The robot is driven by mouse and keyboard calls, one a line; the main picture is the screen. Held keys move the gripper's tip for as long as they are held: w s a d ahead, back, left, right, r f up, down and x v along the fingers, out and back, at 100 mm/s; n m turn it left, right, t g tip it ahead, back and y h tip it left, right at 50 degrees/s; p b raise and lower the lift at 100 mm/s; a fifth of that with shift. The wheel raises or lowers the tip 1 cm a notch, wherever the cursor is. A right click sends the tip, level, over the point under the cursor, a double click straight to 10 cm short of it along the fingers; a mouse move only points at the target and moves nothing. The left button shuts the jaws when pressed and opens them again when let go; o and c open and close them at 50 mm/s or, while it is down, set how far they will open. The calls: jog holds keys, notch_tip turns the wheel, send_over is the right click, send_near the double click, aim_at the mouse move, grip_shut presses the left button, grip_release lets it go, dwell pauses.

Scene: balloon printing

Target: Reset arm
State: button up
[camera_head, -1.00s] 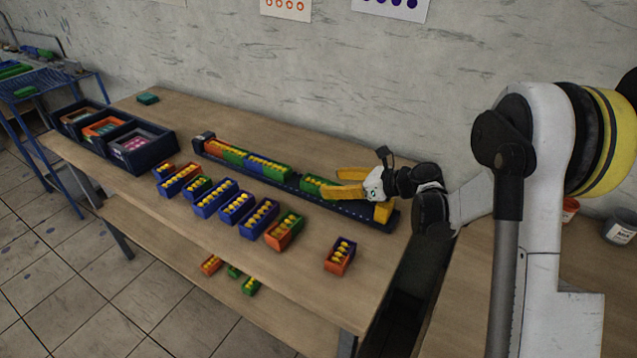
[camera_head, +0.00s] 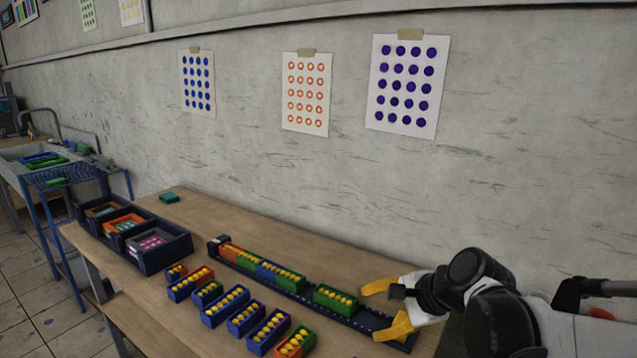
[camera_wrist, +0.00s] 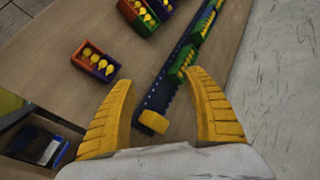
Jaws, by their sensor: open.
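My gripper (camera_head: 388,308) has two yellow fingers spread apart and nothing between them. It is above the right end of a long dark blue rail (camera_head: 312,294) on the wooden table. In the wrist view my fingers (camera_wrist: 163,112) stand on either side of the rail's near end. A green block (camera_head: 335,297) with yellow pieces sits in the rail just left of my gripper. Orange, green and blue blocks (camera_head: 262,264) fill the rail further left.
Several loose blocks (camera_head: 225,304) with yellow pieces lie in front of the rail. A dark tray (camera_head: 160,258) with compartments is at the table's left. The wall (camera_head: 330,180) with pinned dot sheets stands behind. An open dark container (camera_wrist: 45,140) shows at the wrist view's lower left.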

jog(key=s+d+n+h, duration=0.3)
jog(key=s+n, duration=0.3)
jog(key=s, duration=0.3)
jog(key=s+d+n+h, duration=0.2)
jog(key=s+d+n, duration=0.2)
jog(key=s+n, duration=0.3)
jog(key=shift+s+n+t+h, duration=0.3)
jog(key=shift+s+t+h, duration=0.1)
jog(key=shift+s, duration=0.6)
